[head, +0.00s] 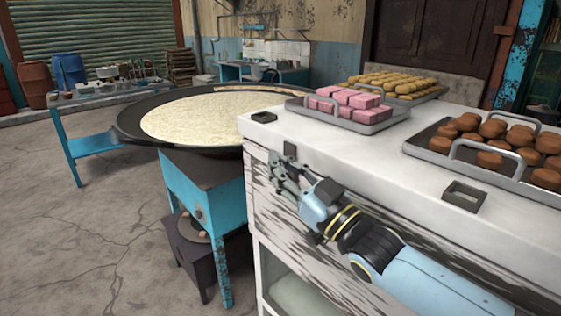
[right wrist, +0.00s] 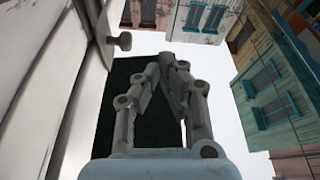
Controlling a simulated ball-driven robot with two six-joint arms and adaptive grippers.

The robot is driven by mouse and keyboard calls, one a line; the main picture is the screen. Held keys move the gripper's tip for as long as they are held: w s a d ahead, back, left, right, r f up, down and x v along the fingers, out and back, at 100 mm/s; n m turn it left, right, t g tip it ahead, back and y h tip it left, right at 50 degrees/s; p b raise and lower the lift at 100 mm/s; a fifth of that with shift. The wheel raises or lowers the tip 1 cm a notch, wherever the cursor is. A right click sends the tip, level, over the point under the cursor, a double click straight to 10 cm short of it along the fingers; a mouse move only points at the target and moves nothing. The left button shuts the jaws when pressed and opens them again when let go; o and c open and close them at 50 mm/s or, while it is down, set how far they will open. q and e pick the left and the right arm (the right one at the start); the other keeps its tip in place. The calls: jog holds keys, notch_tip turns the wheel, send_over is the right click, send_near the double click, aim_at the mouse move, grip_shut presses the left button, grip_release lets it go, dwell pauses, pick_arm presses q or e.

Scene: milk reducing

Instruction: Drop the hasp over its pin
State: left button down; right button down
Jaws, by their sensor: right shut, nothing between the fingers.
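My right gripper (head: 280,166) is at the white cabinet's worn front, near its left corner. Its grey fingers are shut and empty; they also show together in the right wrist view (right wrist: 170,62). A small dark block (head: 290,149) sits on the cabinet front just below the top edge, right by the fingertips; whether it is the hasp or its pin I cannot tell. In the right wrist view a grey knob (right wrist: 120,41) sticks out from the white cabinet side, left of the fingers. A dark flat panel (right wrist: 122,72) lies behind the fingers. My left gripper is out of view.
The white cabinet top (head: 330,150) carries trays of pink sweets (head: 347,101), yellow sweets (head: 395,82) and brown sweets (head: 500,142). Dark square fittings (head: 264,117) (head: 465,195) lie on it. A wide pan of milk (head: 205,117) on a blue stand is left of the cabinet.

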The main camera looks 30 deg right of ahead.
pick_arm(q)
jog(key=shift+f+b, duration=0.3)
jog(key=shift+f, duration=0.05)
pick_arm(e)
jog(key=shift+d+f, duration=0.25)
jog(key=shift+f, duration=0.45)
jog(key=shift+f, duration=0.1)
